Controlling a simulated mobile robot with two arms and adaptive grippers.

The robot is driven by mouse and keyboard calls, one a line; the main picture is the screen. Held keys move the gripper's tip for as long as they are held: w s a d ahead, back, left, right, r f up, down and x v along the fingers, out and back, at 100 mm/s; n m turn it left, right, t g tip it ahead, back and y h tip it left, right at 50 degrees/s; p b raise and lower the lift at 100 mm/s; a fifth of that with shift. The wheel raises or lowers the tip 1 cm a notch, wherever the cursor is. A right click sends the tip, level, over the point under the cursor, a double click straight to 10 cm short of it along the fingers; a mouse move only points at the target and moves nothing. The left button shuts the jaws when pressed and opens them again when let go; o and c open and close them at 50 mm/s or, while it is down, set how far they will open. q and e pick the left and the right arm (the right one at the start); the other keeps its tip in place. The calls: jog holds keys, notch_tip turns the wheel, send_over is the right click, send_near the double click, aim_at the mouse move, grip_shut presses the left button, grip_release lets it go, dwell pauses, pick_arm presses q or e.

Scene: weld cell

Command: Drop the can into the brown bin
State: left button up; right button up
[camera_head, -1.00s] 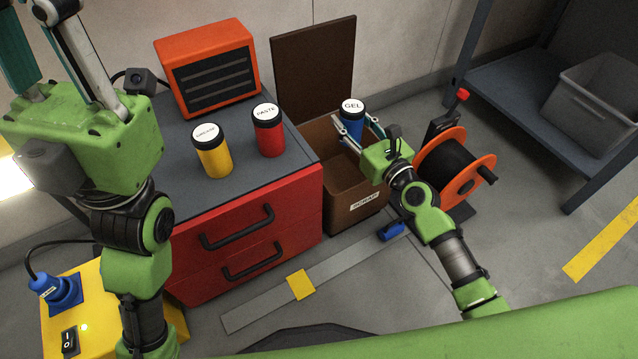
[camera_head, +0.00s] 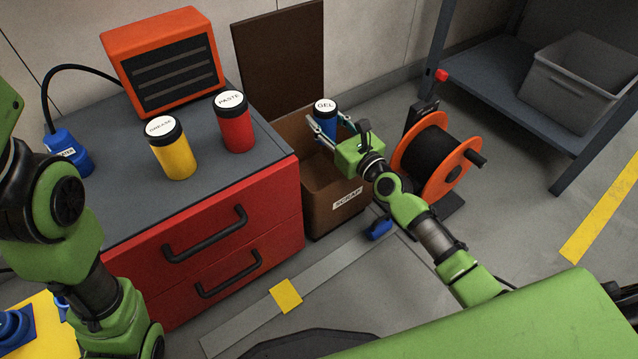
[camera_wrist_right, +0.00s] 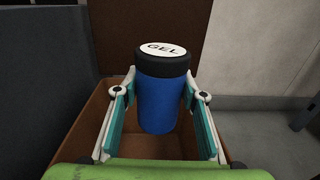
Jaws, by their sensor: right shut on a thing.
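The blue GEL can (camera_head: 326,121) with a black lid stands upright in my right gripper (camera_head: 327,130), over the open mouth of the brown bin (camera_head: 330,206). The bin carries a SCRAP label, and its brown lid is raised behind it. In the right wrist view the can (camera_wrist_right: 161,100) sits between the two fingers of the right gripper (camera_wrist_right: 160,90), with the brown bin's wall (camera_wrist_right: 75,140) around and below it. The can's bottom is hidden in the head view. My left arm shows at the left edge, but its gripper is out of view.
A red drawer cabinet (camera_head: 225,235) stands left of the bin, with a yellow GREASE can (camera_head: 173,158), a red PASTE can (camera_head: 236,130) and an orange heater (camera_head: 165,62) on top. An orange cable reel (camera_head: 440,155) stands close right of the bin. A grey tub (camera_head: 580,85) sits on a shelf.

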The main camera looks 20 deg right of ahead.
jog(key=shift+f, duration=0.15)
jog(key=o, duration=1.5)
jog(key=shift+f, duration=0.15)
jog(key=v, duration=1.2)
